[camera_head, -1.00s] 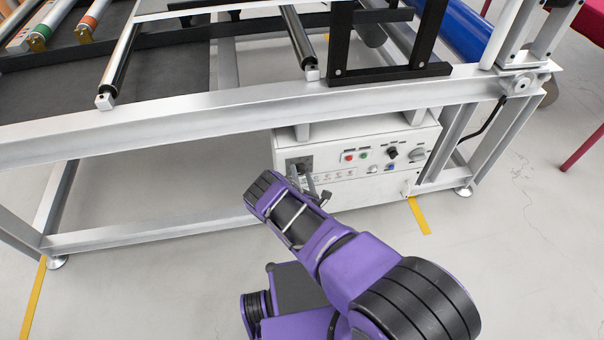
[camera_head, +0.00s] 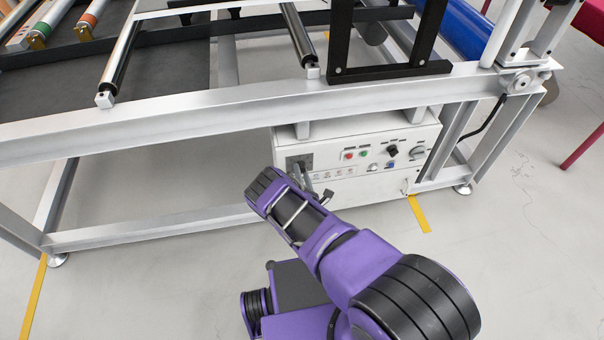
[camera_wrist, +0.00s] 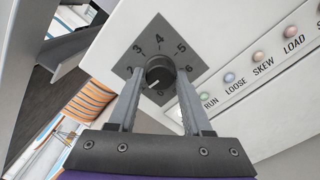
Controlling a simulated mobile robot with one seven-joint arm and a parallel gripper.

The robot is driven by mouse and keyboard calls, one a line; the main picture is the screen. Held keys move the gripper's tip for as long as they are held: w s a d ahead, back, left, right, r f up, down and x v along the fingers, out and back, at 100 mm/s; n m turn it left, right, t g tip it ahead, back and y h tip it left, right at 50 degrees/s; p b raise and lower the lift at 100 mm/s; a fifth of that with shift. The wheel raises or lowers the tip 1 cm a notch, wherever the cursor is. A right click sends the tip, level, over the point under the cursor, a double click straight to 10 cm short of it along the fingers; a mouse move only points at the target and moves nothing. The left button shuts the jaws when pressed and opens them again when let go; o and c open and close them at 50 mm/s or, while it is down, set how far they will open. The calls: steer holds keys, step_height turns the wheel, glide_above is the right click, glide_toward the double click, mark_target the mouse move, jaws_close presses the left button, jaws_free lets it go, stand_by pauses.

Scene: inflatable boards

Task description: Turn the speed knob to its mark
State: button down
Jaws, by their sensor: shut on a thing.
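The speed knob (camera_wrist: 161,71) is a round black knob with a pale line on its face, toward the lower left in the wrist view. It sits on a dark square dial plate (camera_wrist: 160,26) with numbers; 3, 4, 5 and 6 are legible around the top and right. My gripper (camera_wrist: 159,77) has one finger on each side of the knob and is shut on it. In the head view the dial plate (camera_head: 292,163) shows at the left of the white control box (camera_head: 345,190), with my gripper (camera_head: 301,173) against it; the knob there is hard to make out.
A row of coloured lamps (camera_wrist: 229,77) labelled RUN, LOOSE, SKEW and LOAD lies right of the dial. The box also carries a red button (camera_head: 348,156), a green button (camera_head: 364,154) and a black knob (camera_head: 392,151). A metal frame beam (camera_head: 230,115) runs just above the box.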

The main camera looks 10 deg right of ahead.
steer(key=m, duration=1.3)
steer(key=shift+w, duration=0.1)
steer(key=m, duration=0.4)
steer(key=shift+r, duration=0.1)
steer(key=m, duration=0.4)
steer(key=shift+m, duration=0.3)
steer(key=m, duration=0.8)
steer(key=shift+m, duration=2.3)
